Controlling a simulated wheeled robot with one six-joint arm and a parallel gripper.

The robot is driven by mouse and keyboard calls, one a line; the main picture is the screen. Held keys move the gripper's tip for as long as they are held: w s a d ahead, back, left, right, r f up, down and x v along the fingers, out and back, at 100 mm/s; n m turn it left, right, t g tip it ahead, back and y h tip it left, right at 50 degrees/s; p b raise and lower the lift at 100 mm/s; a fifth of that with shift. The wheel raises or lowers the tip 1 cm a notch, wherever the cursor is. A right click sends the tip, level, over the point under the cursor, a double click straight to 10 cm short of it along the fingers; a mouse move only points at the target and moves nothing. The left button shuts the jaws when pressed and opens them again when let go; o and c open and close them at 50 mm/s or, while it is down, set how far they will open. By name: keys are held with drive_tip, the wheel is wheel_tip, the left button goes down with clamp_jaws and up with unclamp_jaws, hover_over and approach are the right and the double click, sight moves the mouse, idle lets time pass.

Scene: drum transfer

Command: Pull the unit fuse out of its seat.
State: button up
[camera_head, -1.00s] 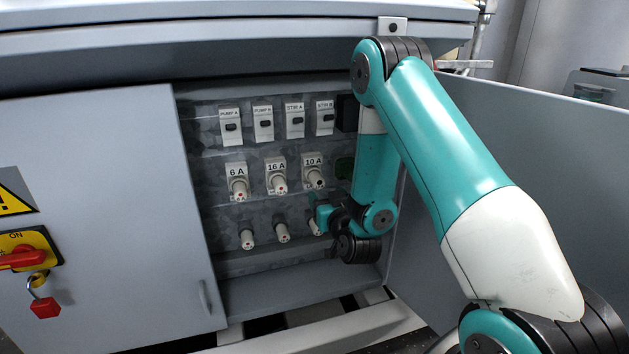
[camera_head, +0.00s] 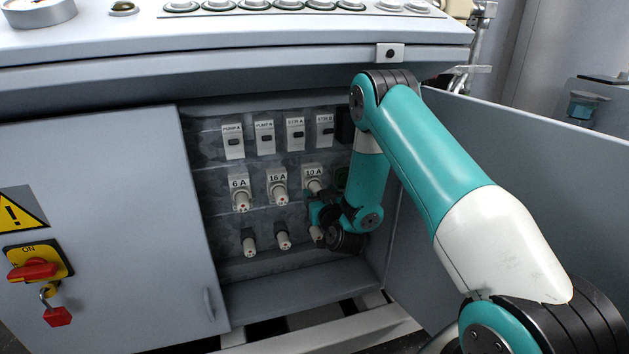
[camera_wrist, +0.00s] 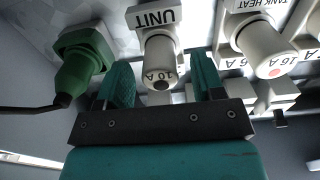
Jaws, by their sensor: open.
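The unit fuse (camera_wrist: 160,62) is a pale cylinder marked 10 A, sitting in its seat under a UNIT label that appears upside down in the wrist view. In the head view the fuse (camera_head: 314,187) is the right one in the labelled fuse row. My gripper (camera_wrist: 163,78) is open, with one teal finger on each side of the fuse in the wrist view. I cannot tell whether either finger touches it. In the head view my gripper (camera_head: 317,212) is just below the fuse and partly hidden by my wrist.
The tank heat fuse (camera_wrist: 262,50), marked 16 A, is close to the right finger. A green plug (camera_wrist: 84,68) with a black cable is on the left. Spare-looking fuses (camera_head: 283,240) form a lower row. Cabinet doors (camera_head: 100,220) flank the opening.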

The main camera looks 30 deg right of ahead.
drive_tip(key=shift+p+x, duration=0.85)
drive_tip(key=shift+p, duration=0.25)
drive_tip(key=shift+w, duration=0.25)
drive_tip(key=shift+p, duration=0.55)
clamp_jaws()
drive_tip(key=shift+s, duration=0.1)
drive_tip(key=shift+s+f+b, duration=0.1)
drive_tip(key=shift+s+b, duration=0.05)
drive_tip(key=shift+b, duration=0.3)
drive_tip(key=shift+b+v, duration=2.35)
drive_tip(key=shift+v, duration=0.4)
